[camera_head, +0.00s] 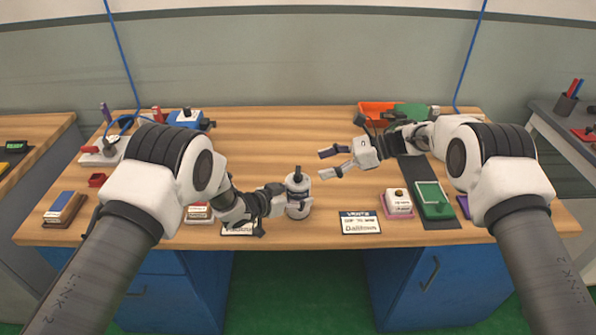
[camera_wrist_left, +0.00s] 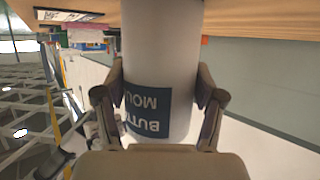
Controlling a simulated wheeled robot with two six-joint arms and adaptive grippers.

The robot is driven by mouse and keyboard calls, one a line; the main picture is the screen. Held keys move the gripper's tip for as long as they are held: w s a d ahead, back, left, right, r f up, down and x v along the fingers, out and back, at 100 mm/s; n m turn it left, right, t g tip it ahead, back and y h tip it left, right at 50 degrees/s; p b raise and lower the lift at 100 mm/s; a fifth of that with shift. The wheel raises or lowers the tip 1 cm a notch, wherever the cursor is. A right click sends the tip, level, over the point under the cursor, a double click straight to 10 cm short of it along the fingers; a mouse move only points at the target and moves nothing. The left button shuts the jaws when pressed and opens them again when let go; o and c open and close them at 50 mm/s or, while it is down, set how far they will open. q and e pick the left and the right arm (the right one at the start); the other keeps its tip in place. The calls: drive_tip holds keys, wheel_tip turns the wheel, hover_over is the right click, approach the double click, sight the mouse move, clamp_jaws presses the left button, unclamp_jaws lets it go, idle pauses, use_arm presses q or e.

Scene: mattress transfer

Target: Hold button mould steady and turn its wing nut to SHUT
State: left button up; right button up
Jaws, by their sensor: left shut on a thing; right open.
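The button mould (camera_head: 299,208) is a white-grey cylinder with a dark label band, standing upright near the front middle of the table. A dark wing nut (camera_head: 298,174) sticks up from its top. My left gripper (camera_head: 285,198) is shut around the side of the mould. The wing nut is hidden in the wrist view.
A printed card (camera_head: 360,223) lies right of the mould; another (camera_head: 238,229) lies left, partly behind my gripper. A pink-based block (camera_head: 397,203) and a green tray (camera_head: 433,199) are further right. An orange bin (camera_head: 376,114) stands behind. The middle back of the table (camera_head: 270,130) is clear.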

sight(298, 170)
drive_tip(key=x, duration=0.8)
